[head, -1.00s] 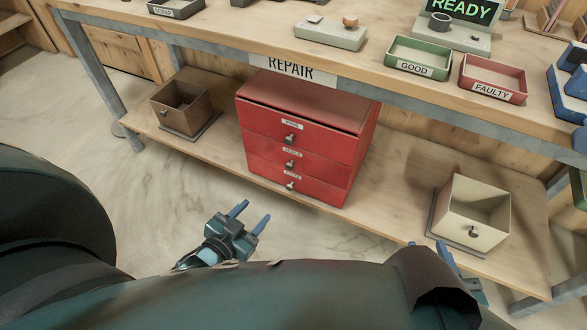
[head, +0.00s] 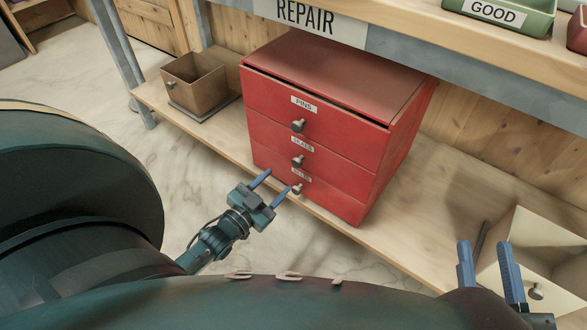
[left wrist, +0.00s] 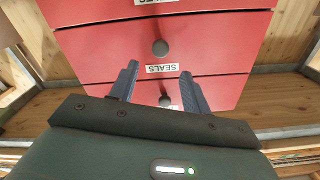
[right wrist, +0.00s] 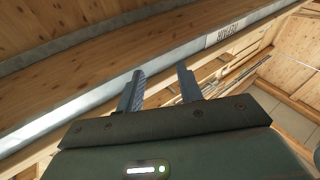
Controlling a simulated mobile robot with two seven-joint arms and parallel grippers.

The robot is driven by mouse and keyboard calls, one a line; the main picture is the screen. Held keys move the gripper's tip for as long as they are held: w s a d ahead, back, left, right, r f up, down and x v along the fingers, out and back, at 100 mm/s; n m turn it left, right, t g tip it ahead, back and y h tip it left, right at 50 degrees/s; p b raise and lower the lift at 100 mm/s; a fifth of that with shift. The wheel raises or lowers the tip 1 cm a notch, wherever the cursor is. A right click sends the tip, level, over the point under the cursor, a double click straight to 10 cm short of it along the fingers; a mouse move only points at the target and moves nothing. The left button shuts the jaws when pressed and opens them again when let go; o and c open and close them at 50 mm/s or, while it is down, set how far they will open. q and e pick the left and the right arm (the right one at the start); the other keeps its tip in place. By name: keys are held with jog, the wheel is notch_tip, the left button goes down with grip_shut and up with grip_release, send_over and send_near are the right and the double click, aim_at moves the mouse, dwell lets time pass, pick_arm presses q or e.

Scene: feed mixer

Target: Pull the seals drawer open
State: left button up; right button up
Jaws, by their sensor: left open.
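The red cabinet (head: 330,75) stands on the lower shelf with its three drawers shut. The seals drawer (head: 335,172) is the middle one, with a white label and a round grey knob (head: 297,160). The left wrist view is upside down; there the seals drawer (left wrist: 215,45) shows its inverted SEALS label (left wrist: 162,68) and knob (left wrist: 160,47) just beyond my fingertips. My left gripper (head: 274,180) is open and empty in front of the cabinet, below the seals knob in the head view. My right gripper (head: 485,245) is open and empty at the lower right.
The PINS drawer (head: 340,125) is above, and another drawer (head: 338,200) below. A brown open box (head: 195,85) stands left of the cabinet and a cream one (head: 545,240) right, near my right gripper. The bench with the REPAIR sign (head: 315,15) overhangs the cabinet.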

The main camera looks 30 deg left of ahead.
aim_at(295, 164)
pick_arm(q)
jog(key=w, duration=0.2)
jog(key=w+b, duration=0.1)
jog(key=w, duration=0.2)
jog(key=w+b, duration=0.1)
jog(key=w, duration=0.2)
jog(key=shift+d, duration=0.3)
jog(key=shift+c, duration=0.2)
grip_shut()
